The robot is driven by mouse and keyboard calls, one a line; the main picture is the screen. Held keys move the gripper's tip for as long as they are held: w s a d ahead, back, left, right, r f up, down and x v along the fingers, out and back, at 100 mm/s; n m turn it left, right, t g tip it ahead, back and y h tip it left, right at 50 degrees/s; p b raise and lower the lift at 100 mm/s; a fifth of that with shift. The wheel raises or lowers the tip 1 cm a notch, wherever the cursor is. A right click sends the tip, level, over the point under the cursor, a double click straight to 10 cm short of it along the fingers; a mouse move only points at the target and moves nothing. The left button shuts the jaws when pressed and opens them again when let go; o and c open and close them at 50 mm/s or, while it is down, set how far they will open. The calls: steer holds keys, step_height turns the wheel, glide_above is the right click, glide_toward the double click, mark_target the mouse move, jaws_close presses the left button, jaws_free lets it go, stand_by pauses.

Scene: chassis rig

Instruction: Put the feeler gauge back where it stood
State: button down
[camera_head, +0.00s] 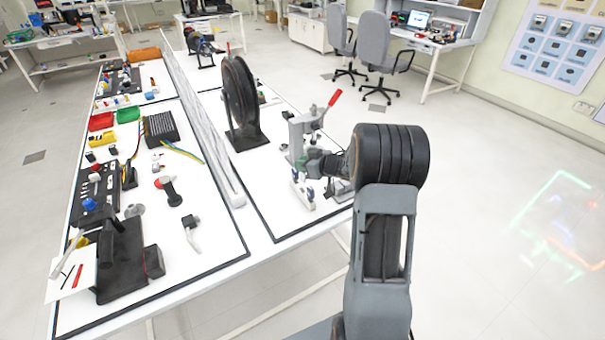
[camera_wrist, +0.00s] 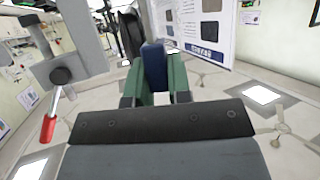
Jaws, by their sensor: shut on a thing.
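My gripper (camera_wrist: 154,86) has green fingers, shut on a dark blue upright piece that I take to be the feeler gauge (camera_wrist: 154,66). In the head view my gripper (camera_head: 303,162) is at the near right part of the table, in front of the grey upright fixture with the red lever (camera_head: 333,98). The held gauge is too small and covered to make out there. The fixture's grey body and red lever (camera_wrist: 48,129) also show at the left of the wrist view, beside the fingers and apart from them. The spot where the gauge stood cannot be told.
A small white holder with blue parts (camera_head: 304,193) stands below my gripper. A black wheel on a stand (camera_head: 240,100) is left of the fixture. A long clear rail (camera_head: 200,115) divides the table; its left half (camera_head: 215,255) carries several parts. The table's front edge is close.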

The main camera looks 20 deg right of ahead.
steer(key=shift+w+d+f, duration=0.1)
steer(key=shift+w+f, duration=0.15)
steer(key=shift+f, duration=0.6)
steer(key=shift+w+d+f, duration=0.1)
steer(key=shift+w+f, duration=0.2)
steer(key=shift+f, duration=0.5)
steer(key=shift+w+f, duration=0.25)
steer(key=shift+f, duration=0.6)
steer(key=shift+f+b, duration=0.3)
steer(key=shift+f, duration=0.1)
steer(key=c, duration=1.1)
jaws_free()
steer(key=shift+r, duration=0.1)
steer(key=shift+o, duration=0.2)
